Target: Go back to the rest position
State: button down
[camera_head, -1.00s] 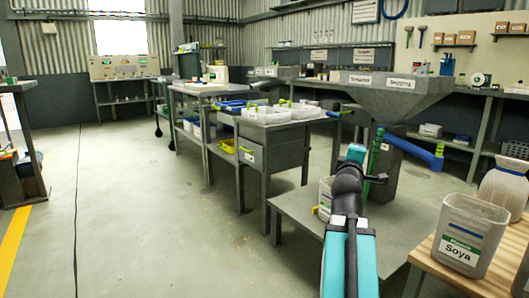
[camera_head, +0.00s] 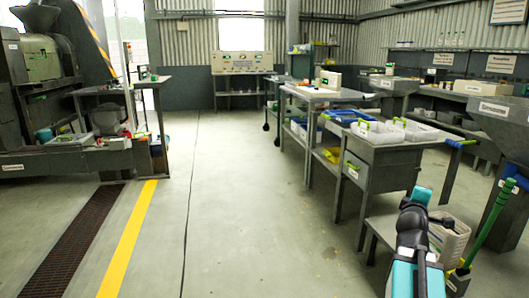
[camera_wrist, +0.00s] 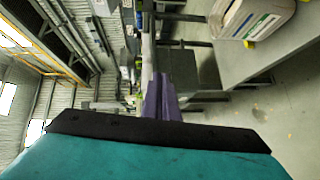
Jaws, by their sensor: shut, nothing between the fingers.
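My gripper (camera_wrist: 160,98) shows in the wrist view as narrow greyish-purple fingers beyond the black edge and teal body of my wrist. The fingers are together and hold nothing. In the head view my teal and black arm stands at the lower right, and the fingertips cannot be made out there. A whitish container (camera_head: 449,236) stands close to the right of my arm on a low grey table (camera_head: 383,232). A pale container with a label (camera_wrist: 254,16) shows at the top right of the wrist view.
A grey workbench (camera_head: 376,152) with white and blue bins stands ahead to the right. A green-handled tool (camera_head: 490,222) and a hopper (camera_head: 497,118) are at the right edge. A large machine (camera_head: 45,85) stands at the left. The floor (camera_head: 235,215) between is clear.

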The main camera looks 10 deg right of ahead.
jog(key=w+a+f+n+y+p, duration=0.1)
jog(key=w+a+f+y+p, duration=0.2)
jog(key=w+a+f+p, duration=0.4)
jog(key=s+a+f+g+y+p, duration=0.3)
jog(key=a+f+p, duration=0.4)
jog(key=a+f, duration=0.3)
jog(key=s+a+f+g+y+p, duration=0.25)
jog(key=a+f+p, duration=0.5)
jog(key=a, duration=0.45)
jog(key=s+a+f+m+g+y+p, duration=0.1)
jog(key=s+a+f+g+p, duration=0.1)
jog(key=s+a+f+p, duration=0.35)
jog(key=s+a+f+g+y+p, duration=0.1)
jog(key=s+a+f+g+p, duration=0.15)
jog(key=s+a, duration=0.55)
jog(key=s+a+m+g+p, duration=0.1)
jog(key=s+a+m+g, duration=0.1)
jog(key=s, duration=0.9)
jog(key=s+a+f+m+g+y+p, duration=0.1)
jog(key=s+m+g, duration=0.4)
jog(key=s, duration=0.6)
jog(key=shift+s+a+m+p, duration=0.3)
jog(key=shift+a+m+p, duration=0.15)
jog(key=shift+a, duration=0.45)
